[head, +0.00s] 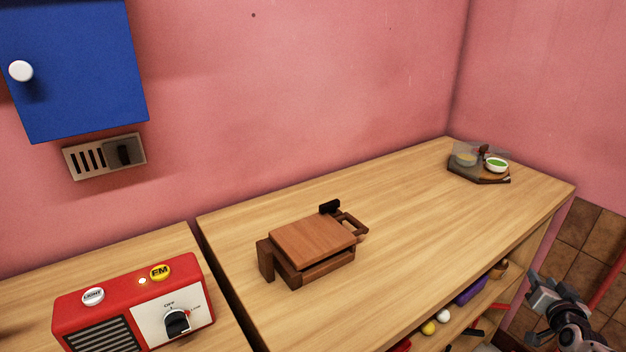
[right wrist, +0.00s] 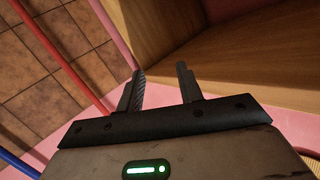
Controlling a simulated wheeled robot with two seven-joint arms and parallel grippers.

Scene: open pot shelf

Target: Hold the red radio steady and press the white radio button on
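The red radio (head: 62,316) stands on the left counter at the lower left of the head view, its bottom cut off by the frame edge. A white button (head: 93,296) with dark lettering sits on its top, left of a yellow FM button (head: 160,272) and a small glowing light (head: 142,281). Its front has a dark grille and a white panel with a black knob (head: 177,321). My right gripper (head: 535,293) is at the lower right, beside the counter's right end and far from the radio. In the right wrist view its fingers (right wrist: 161,85) are apart and empty. My left gripper is not in view.
A wooden counter (head: 400,217) holds a brown wooden box-like item (head: 310,240) and a tray (head: 492,179) with small bowls. Several items lie on the shelf below. A blue cabinet (head: 80,65) hangs above the radio. The counter's middle right is clear.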

